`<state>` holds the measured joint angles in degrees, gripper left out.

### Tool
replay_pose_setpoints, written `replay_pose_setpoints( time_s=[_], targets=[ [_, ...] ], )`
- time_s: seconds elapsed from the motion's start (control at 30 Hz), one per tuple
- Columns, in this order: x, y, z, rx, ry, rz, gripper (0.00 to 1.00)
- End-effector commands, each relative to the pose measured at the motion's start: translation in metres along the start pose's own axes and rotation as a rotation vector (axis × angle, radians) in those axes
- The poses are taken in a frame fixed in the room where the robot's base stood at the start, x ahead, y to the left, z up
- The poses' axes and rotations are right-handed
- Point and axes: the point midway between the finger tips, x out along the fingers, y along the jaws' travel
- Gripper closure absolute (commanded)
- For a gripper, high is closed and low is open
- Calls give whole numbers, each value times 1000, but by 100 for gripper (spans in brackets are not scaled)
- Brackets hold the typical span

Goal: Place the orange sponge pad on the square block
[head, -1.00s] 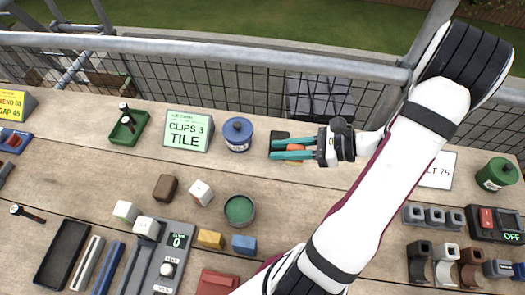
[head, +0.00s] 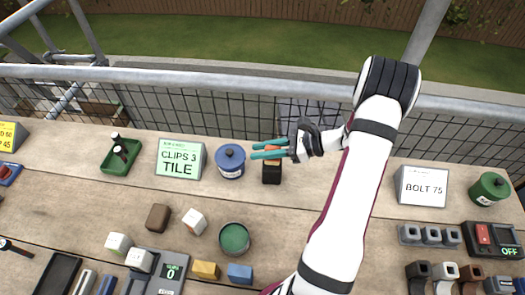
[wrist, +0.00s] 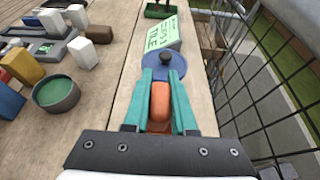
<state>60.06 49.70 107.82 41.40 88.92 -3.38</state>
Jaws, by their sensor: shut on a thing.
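My gripper (head: 262,149) has its two teal fingers closed around the orange sponge pad (wrist: 160,103), which shows clearly between them in the wrist view. In the head view the fingers partly hide the pad, and a dark piece (head: 272,174) shows just below it. I cannot tell whether the pad touches that piece. Several small blocks stand to the lower left: a white block (head: 194,221), a brown block (head: 158,217), a yellow block (head: 205,270) and a blue block (head: 240,273). I cannot tell which one is the square block.
A blue lidded pot (head: 231,161) stands just left of my fingertips, beside a green-white sign (head: 180,159). A green round tub (head: 234,239) is nearer. Mesh railing (head: 140,115) runs behind the bench. Bare wood lies in front of my gripper.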

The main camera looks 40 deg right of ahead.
Motion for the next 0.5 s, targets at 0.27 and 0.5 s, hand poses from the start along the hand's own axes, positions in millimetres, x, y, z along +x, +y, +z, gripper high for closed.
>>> replay_pose_setpoints(
  time_s=[0.27,0.5],
  targets=[
    [2,0,-7,-2,0,-1,100],
    [3,0,-9,-2,0,-1,56]
  ],
)
